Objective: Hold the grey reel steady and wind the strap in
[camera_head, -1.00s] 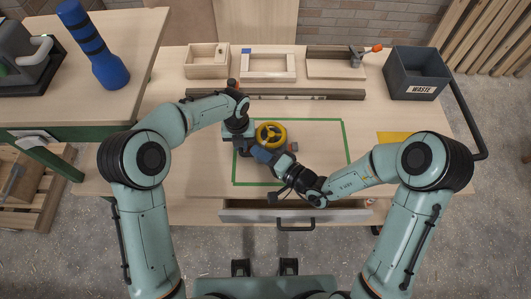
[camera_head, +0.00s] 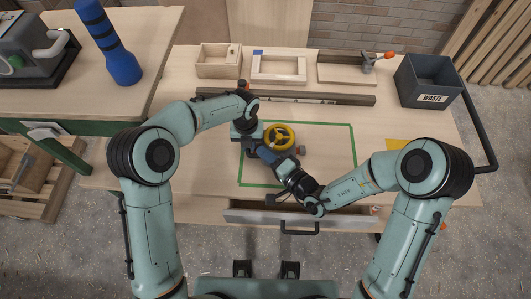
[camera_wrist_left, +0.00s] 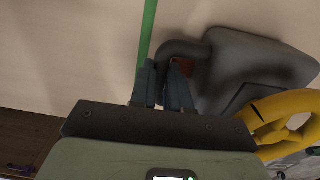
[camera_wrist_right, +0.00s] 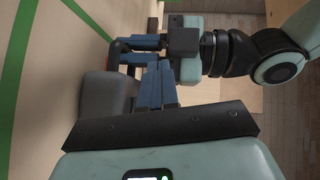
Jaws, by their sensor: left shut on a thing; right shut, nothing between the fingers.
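The grey reel lies on the workbench inside a green taped outline. In the left wrist view its grey body (camera_wrist_left: 250,65) has a rounded loop at its left end, and a yellow wheel (camera_wrist_left: 285,118) shows beside it. The yellow wheel (camera_head: 278,137) also shows in the head view. My left gripper (camera_wrist_left: 165,65) is shut at that loop; a small orange-brown bit shows by its fingertips. My right gripper (camera_wrist_right: 152,65) is shut and empty, close beside a dark grey block and the left gripper's fingers. I cannot make out the strap.
Wooden trays (camera_head: 218,61) and a long dark rail (camera_head: 325,98) lie behind the reel. A grey waste bin (camera_head: 425,82) stands at the back right. A drawer (camera_head: 345,217) is open at the front edge. The right part of the green outline is clear.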

